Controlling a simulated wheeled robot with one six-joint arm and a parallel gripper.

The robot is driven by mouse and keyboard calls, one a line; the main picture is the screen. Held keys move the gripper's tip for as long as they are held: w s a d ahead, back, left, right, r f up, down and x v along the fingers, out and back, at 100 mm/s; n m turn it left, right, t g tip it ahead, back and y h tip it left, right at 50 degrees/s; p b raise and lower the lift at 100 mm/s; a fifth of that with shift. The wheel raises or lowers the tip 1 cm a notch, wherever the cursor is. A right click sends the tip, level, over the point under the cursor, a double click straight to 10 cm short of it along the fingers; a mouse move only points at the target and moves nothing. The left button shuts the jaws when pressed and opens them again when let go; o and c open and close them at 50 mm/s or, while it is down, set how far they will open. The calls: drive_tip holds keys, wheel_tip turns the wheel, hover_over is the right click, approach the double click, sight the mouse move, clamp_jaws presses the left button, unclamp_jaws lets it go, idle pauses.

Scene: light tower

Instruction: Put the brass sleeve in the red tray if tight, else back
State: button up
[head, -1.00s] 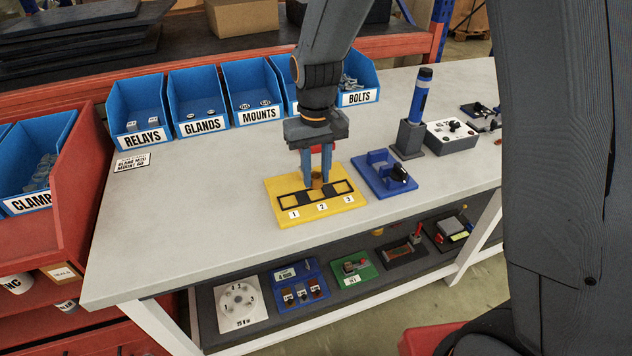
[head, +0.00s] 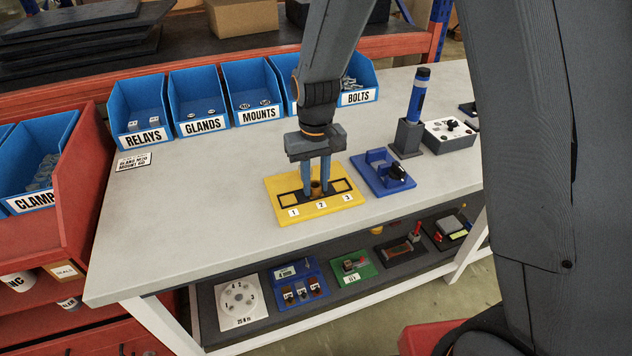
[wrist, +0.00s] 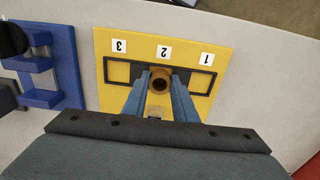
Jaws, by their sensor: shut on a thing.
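The brass sleeve (head: 316,187) stands upright at the middle spot, number 2, of the yellow plate (head: 345,203). In the wrist view the sleeve (wrist: 161,80) shows its round open end between my fingers. My gripper (head: 316,190) points down over the plate and is shut on the sleeve. In the wrist view the gripper (wrist: 160,88) has a finger on each side of it. The sleeve appears to be at or just above the plate; its lower end is hidden. The spots at 1 and 3 look empty. I cannot make out the red tray for certain.
A blue fixture (head: 383,172) with a black knob stands just right of the plate. Behind it are a blue torch-like tool in a grey holder (head: 408,138) and a white box (head: 450,134). Blue bins (head: 200,115) line the back.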

drive_tip(key=o, duration=1)
drive_tip(key=shift+s+d+f, duration=0.1)
drive_tip(key=shift+s+f, duration=0.25)
drive_tip(key=shift+f, duration=0.3)
drive_tip(key=shift+o, duration=0.3)
drive_tip(key=shift+w+r, duration=0.25)
drive_tip(key=shift+r, duration=0.35)
wheel_tip(320, 180, up, 12)
drive_tip(key=b, duration=0.2)
drive_tip(key=s+d+f+m, duration=0.1)
drive_tip(key=s+d+f, duration=0.2)
drive_tip(key=s+d, duration=0.4)
drive_tip(key=s+d+f+m, duration=0.2)
drive_tip(key=s+d+f, duration=0.1)
drive_tip(key=s+d, duration=0.4)
drive_tip(key=shift+s+d+f, duration=0.3)
drive_tip(key=shift+s+d, duration=0.05)
drive_tip(key=shift+s, duration=0.1)
